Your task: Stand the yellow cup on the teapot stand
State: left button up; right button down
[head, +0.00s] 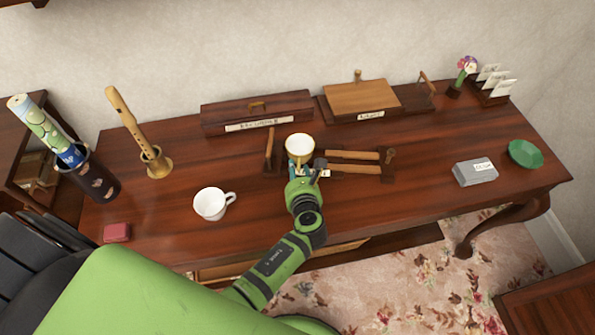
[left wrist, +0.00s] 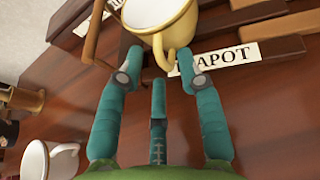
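The cup (head: 299,148), cream inside with a yellowish rim, is at the left part of a dark wooden stand with light wooden bars (head: 350,170). In the left wrist view the cup (left wrist: 155,14) has its handle toward me. A label (left wrist: 228,56) reading "APOT" shows on the stand, its start hidden by my finger. My left gripper (head: 300,172) is at the cup's near side. Its spread teal fingers (left wrist: 160,58) are on either side of the handle, and the third finger is apart below. The cup's base contact is hidden. My right gripper is not in view.
A white cup (head: 208,204) stands to the left, near a recorder in a brass holder (head: 157,164). Wooden boxes (head: 256,112) line the back. A grey box (head: 475,173) and green dish (head: 525,153) are at the right. The front right tabletop is clear.

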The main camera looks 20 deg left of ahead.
pick_arm(q)
jog(key=shift+r, duration=0.3)
jog(key=v, duration=1.2)
jog(key=shift+f, duration=0.15)
